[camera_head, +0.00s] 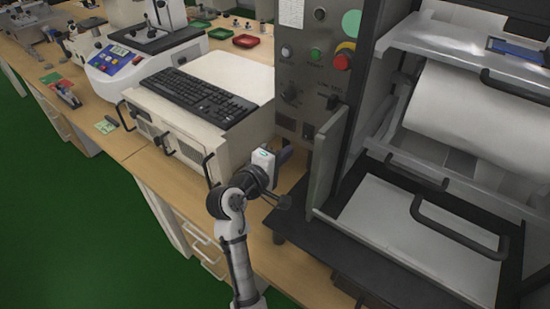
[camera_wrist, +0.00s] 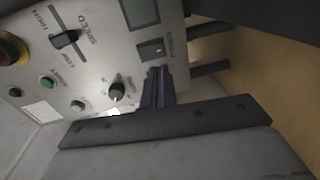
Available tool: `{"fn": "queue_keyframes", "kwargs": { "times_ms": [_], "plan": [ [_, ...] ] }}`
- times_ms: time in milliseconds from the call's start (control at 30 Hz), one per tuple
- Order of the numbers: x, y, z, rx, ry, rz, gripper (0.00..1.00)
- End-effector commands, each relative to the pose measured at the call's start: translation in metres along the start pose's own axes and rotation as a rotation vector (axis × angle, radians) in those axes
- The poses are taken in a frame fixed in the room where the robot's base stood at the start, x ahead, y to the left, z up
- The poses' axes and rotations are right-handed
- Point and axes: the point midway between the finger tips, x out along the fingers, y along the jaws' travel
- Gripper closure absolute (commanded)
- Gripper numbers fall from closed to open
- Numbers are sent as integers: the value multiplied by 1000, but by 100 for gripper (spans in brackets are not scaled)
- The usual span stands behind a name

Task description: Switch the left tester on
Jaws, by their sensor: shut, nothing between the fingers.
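A tall grey tester stands right of centre in the head view, with a control panel (camera_head: 306,78) on its front. The panel carries a red emergency knob (camera_head: 343,60), small buttons and dark knobs. In the wrist view the panel (camera_wrist: 100,60) fills the upper left, with a speed knob (camera_wrist: 64,39), a round knob (camera_wrist: 117,92) and a small dark rectangular switch (camera_wrist: 151,49). My gripper (camera_head: 284,154) is shut and empty at the panel's lower part; its fingertips (camera_wrist: 157,72) appear just below that switch. I cannot tell whether they touch, nor the switch's position.
A hinged grey door (camera_head: 331,160) stands open right of my gripper. A beige box (camera_head: 190,132) with a keyboard (camera_head: 203,97) on top is close on the left. A white device with a blue panel (camera_head: 115,60) stands further left on the wooden bench.

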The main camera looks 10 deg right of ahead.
Motion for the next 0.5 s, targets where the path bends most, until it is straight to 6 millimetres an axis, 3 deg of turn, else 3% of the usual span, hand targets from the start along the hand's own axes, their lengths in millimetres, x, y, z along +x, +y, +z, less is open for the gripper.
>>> {"fn": "queue_keyframes", "kwargs": {
  "times_ms": [200, 500],
  "plan": [
    [43, 3, 1, -1, -3, -1, 100],
    [68, 1, 0, 1, 0, 0, 100]
  ]
}}
